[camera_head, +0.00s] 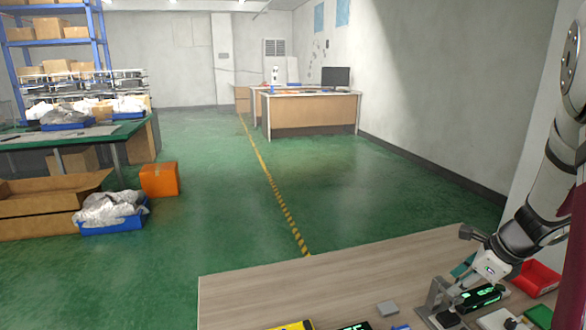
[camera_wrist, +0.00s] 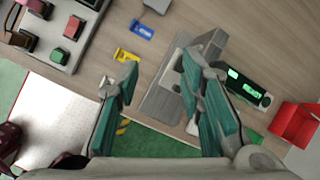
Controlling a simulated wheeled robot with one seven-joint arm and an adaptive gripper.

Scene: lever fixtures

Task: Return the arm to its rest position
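My gripper (camera_wrist: 160,72) is open in the wrist view, its two teal-padded fingers spread apart with no object held between them. In the head view my gripper (camera_head: 463,268) is low over the right part of the wooden table, partly hidden by its own wrist. A grey metal lever fixture (camera_wrist: 163,105) lies below and between the fingers, close to the right finger, which covers part of it. I cannot tell whether they touch. The fixture also shows in the head view (camera_head: 436,297).
A black device with a green display (camera_wrist: 243,86) and a red bin (camera_wrist: 295,124) are on the right. A button panel (camera_wrist: 60,38), a blue tag (camera_wrist: 142,29) and a yellow tag (camera_wrist: 126,55) are also on the table (camera_head: 300,285). The table's left part is mostly clear.

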